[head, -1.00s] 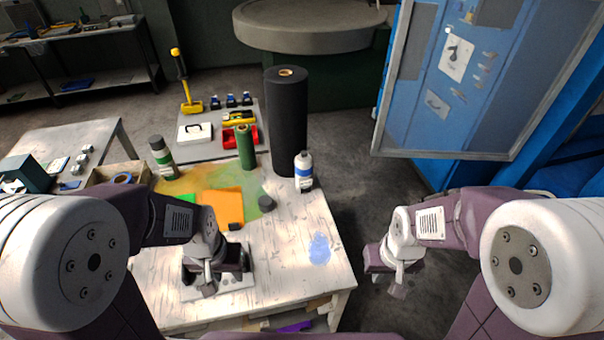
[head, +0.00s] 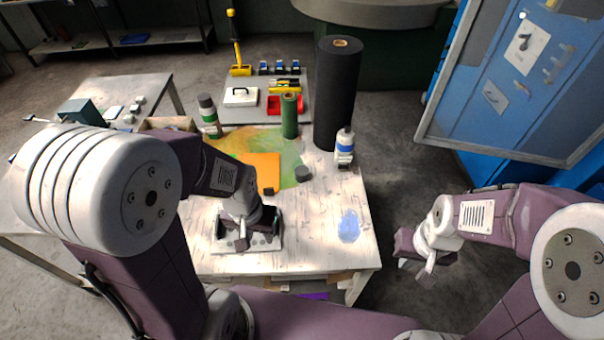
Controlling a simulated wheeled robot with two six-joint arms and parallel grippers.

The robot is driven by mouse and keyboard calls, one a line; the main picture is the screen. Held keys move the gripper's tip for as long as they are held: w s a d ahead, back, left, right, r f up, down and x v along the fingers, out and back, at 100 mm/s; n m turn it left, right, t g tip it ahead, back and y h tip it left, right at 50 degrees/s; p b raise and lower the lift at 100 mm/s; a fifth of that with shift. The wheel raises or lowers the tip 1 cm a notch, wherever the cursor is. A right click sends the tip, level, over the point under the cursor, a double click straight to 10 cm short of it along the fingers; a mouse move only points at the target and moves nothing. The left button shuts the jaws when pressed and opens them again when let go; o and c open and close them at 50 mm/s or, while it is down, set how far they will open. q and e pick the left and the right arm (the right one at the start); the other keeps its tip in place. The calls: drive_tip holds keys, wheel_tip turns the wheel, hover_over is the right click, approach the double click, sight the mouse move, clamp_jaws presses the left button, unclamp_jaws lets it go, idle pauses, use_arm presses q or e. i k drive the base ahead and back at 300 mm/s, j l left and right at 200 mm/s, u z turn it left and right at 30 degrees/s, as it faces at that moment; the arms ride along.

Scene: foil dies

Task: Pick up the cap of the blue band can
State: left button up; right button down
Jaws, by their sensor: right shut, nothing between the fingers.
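The blue band can (head: 344,148) is a white bottle with a blue band and a narrow pale top. It stands upright near the table's right edge. A dark round cap (head: 303,173) lies on the table to its left, apart from it; nothing on it shows which can it belongs to. My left gripper (head: 243,242) hangs over a pale plate at the table's front, nearer me than the cap; its fingers are hidden. My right gripper (head: 425,270) is shut and empty, out past the table's right edge over the floor.
A tall black roll (head: 337,95) stands behind the blue band can. A green roll (head: 289,115) and a green band can (head: 209,116) stand further left. An orange sheet (head: 262,170) lies left of the cap. A blue patch (head: 349,226) marks the clear right front of the table (head: 310,220).

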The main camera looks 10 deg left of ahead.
sight(301, 172)
drive_tip(key=k+j+z, duration=0.1)
drive_tip(key=j+z, duration=0.3)
drive_tip(key=k+j+z, duration=0.15)
drive_tip(key=z, duration=0.25)
drive_tip(key=k+j+z, duration=0.2)
drive_tip(key=z, duration=0.2)
drive_tip(key=j, duration=0.1)
